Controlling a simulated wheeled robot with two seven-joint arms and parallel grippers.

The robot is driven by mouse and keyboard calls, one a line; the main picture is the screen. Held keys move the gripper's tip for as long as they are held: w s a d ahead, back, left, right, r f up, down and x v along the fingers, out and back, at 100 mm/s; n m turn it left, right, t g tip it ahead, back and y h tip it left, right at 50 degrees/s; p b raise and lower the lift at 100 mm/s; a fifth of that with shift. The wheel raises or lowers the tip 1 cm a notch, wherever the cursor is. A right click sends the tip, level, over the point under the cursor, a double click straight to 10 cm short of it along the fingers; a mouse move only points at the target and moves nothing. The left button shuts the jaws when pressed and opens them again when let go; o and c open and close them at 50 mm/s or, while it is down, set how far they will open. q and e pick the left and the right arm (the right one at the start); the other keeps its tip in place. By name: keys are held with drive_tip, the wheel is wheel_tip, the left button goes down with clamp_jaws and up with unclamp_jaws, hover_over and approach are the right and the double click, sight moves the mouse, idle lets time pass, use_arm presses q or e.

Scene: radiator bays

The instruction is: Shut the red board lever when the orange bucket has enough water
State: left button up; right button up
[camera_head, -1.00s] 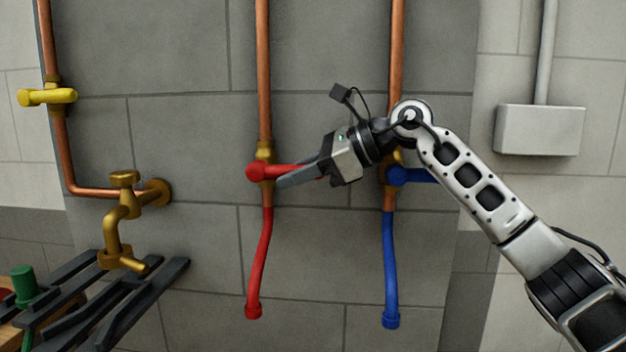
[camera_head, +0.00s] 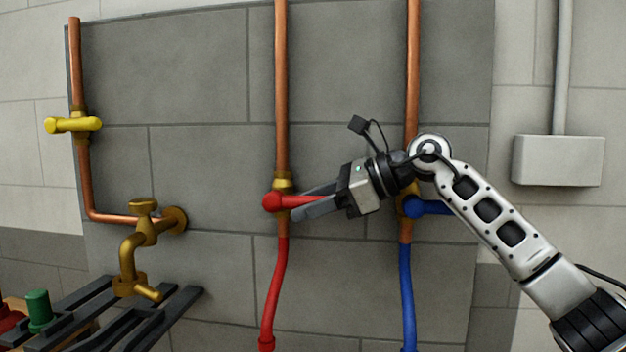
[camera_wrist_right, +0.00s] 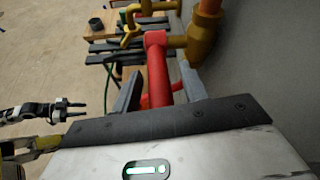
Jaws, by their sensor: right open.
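The red board lever (camera_head: 297,201) sits on a brass valve on the middle copper pipe. It points to the right, across the pipe. It also shows in the right wrist view (camera_wrist_right: 157,72). My right gripper (camera_head: 312,203) is open, with its fingers along the lever. In the right wrist view its fingers (camera_wrist_right: 160,88) stand on either side of the lever, with gaps visible. A dark two-pronged gripper, likely my left one (camera_wrist_right: 72,104), shows small at the left of that view; its opening is unclear. I see no orange bucket in either current view.
A blue lever (camera_head: 430,208) sits on the pipe right of the red one, behind my right arm. Red (camera_head: 273,290) and blue (camera_head: 407,290) hoses hang below. A yellow lever (camera_head: 72,125), brass tap (camera_head: 135,255) and dark slatted rack (camera_head: 165,318) are at left.

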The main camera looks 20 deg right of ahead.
sight(283, 195)
wheel_tip(283, 195, up, 3)
drive_tip(key=shift+r, duration=0.1)
use_arm(q)
drive_tip(key=shift+f+b, duration=0.15)
drive_tip(key=shift+b, duration=0.35)
use_arm(e)
drive_tip(key=s+a+r, duration=0.2)
drive_tip(key=s+r, duration=0.2)
drive_tip(key=s, duration=0.2)
drive_tip(key=s+a+r, duration=0.2)
drive_tip(key=s+r, duration=0.3)
drive_tip(key=s, duration=0.2)
drive_tip(key=shift+s+a+r, duration=0.2)
drive_tip(key=shift+a, duration=0.05)
